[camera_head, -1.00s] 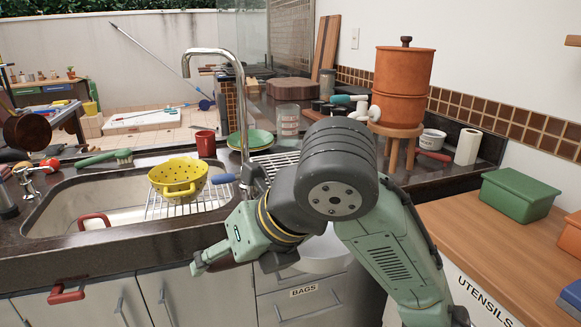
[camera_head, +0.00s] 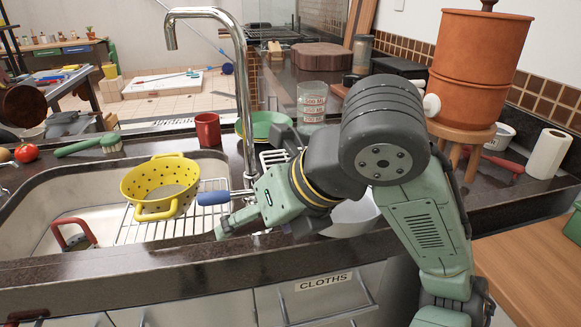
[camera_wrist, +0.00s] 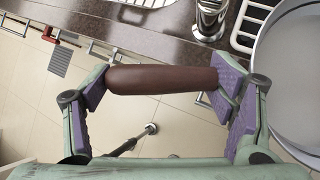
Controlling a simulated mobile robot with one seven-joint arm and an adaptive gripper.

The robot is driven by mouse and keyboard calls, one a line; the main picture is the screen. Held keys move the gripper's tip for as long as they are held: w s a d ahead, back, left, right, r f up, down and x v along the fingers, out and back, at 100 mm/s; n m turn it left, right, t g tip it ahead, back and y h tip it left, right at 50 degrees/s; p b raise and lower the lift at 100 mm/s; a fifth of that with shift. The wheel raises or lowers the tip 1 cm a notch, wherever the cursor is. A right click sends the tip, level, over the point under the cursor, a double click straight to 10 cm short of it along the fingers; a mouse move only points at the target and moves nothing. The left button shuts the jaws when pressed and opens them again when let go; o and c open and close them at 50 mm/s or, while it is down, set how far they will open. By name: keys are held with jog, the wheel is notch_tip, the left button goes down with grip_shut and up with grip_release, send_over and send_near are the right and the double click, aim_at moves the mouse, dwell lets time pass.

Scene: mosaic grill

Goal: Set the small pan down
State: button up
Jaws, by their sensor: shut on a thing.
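My gripper (camera_head: 238,222) is shut on a dark brown handle (camera_wrist: 160,80), which lies across between the purple pads in the wrist view. The small pan (camera_wrist: 292,75), round and pale grey inside, shows at the right of the wrist view. Its join to the handle is hidden by the right finger. In the head view the small pan (camera_head: 356,216) is partly hidden behind my arm, by the counter's front edge. In the wrist view, tiled floor shows below the handle. I cannot tell whether the pan touches the counter.
The sink (camera_head: 30,222) holds a wire rack (camera_head: 150,230) with a yellow colander (camera_head: 160,184). A tall faucet (camera_head: 243,100) stands behind my gripper. A red cup (camera_head: 207,129), green plates (camera_head: 265,124), a glass (camera_head: 311,104) and a terracotta urn (camera_head: 478,60) stand farther back.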

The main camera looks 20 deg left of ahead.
jog(key=w+a+p, duration=0.1)
jog(key=w+a, duration=0.2)
jog(key=w, duration=0.1)
jog(key=w+a+p, duration=0.2)
jog(key=w+a, duration=0.1)
jog(key=w, duration=0.2)
jog(key=w+a+p, duration=0.1)
jog(key=w+a, duration=0.2)
jog(key=w, duration=0.1)
jog(key=shift+w+a, duration=0.25)
jog(key=shift+w, duration=0.1)
jog(key=shift+w+f, duration=0.15)
jog(key=shift+f+p, duration=0.7)
jog(key=shift+f, duration=0.9)
jog(key=shift+f, duration=0.1)
jog(key=o, duration=1.8)
jog(key=shift+r, duration=0.2)
jog(key=b+v, duration=0.2)
jog(key=v, duration=1)
jog(key=shift+f, duration=0.1)
